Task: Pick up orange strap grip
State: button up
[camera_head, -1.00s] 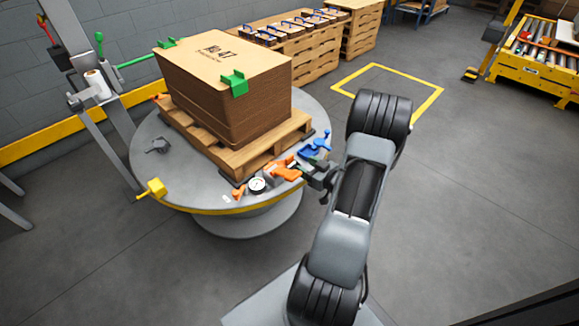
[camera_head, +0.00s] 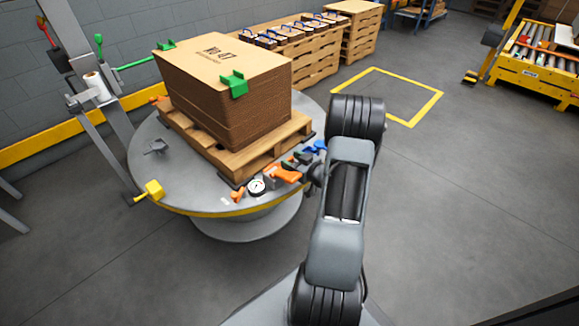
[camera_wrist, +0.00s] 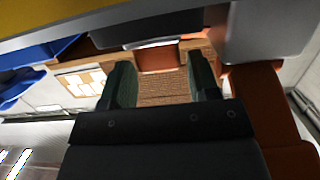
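The orange grip (camera_head: 285,174) lies on the grey round turntable (camera_head: 150,178), near its front right edge in the head view. A smaller orange piece (camera_head: 237,195) lies to its left. My gripper (camera_head: 300,160) is low over this edge, right beside the larger orange grip. In the wrist view, my gripper (camera_wrist: 161,75) has its two dark green fingers spread apart. An orange part (camera_wrist: 158,59) shows beyond the fingertips, and a larger orange part (camera_wrist: 262,95) is right of the right finger. Contact with either cannot be told. My wrist hides part of this spot in the head view.
A pallet (camera_head: 235,165) with a tall cardboard stack (camera_head: 225,95) stands on the turntable just behind the tools. A dial gauge (camera_head: 257,186) and a blue tool (camera_head: 314,147) lie close by. A yellow handle (camera_head: 154,190) is at the left edge.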

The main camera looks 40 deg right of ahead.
jog(key=c, duration=0.7)
jog(key=shift+c, duration=0.2)
